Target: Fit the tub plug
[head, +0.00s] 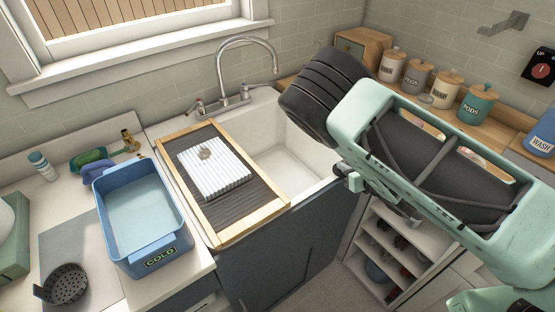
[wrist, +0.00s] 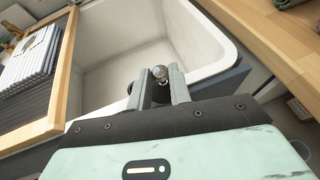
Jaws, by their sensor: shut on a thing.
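My gripper (wrist: 160,78) is shut on the plug (wrist: 160,72), a small thing with a round silvery knob and dark parts below it, partly hidden between the fingers. In the head view my gripper (head: 352,180) is at the front right edge of the white tub (head: 262,152), and the plug cannot be made out there. In the wrist view the fingers reach over the front rim of the tub (wrist: 130,75). The tub's visible floor is bare and pale. Its drain does not show in either view.
A wood-framed ribbed board (head: 262,205) covers the tub's left part, with a striped folded cloth (head: 222,178) on it. A curved tap (head: 245,42) stands behind. A blue basin (head: 180,245) marked COLD is at left. Canisters (head: 443,90) line the right shelf.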

